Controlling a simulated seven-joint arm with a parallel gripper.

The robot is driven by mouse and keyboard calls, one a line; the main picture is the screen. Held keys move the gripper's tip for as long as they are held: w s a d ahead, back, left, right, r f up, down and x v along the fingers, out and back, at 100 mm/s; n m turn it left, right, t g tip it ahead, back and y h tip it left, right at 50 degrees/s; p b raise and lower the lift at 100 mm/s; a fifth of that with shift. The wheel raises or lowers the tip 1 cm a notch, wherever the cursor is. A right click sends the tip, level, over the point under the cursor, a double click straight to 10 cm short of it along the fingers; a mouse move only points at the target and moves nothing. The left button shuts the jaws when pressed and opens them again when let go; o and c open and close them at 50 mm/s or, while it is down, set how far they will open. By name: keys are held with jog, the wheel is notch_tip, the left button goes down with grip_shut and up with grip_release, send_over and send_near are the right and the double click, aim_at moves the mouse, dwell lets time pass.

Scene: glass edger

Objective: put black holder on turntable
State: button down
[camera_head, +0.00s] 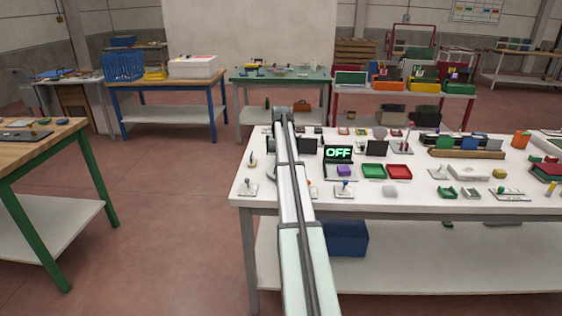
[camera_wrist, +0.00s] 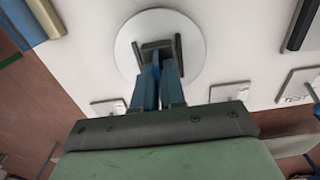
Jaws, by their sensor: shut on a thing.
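In the wrist view, my gripper (camera_wrist: 158,72) has its blue fingers close together, shut on the black holder (camera_wrist: 156,45). The holder is a small dark piece with a raised bar on each side (camera_wrist: 178,46). It is over the middle of the turntable (camera_wrist: 194,62), a pale round disc on the white table. I cannot tell whether the holder touches the disc or hangs just above it.
Small plates with levers (camera_wrist: 230,92) lie close to the disc, near my gripper. A dark bar (camera_wrist: 302,24) is at the upper right. In the head view, a display reading OFF (camera_head: 338,153), a green tray (camera_head: 374,171) and a red tray (camera_head: 399,172) stand right of my arm.

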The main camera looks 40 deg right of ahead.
jog(key=c, duration=1.2)
grip_release()
jog(key=shift+f, duration=0.1)
notch_tip(320, 180, up, 12)
jog(key=shift+r, duration=0.2)
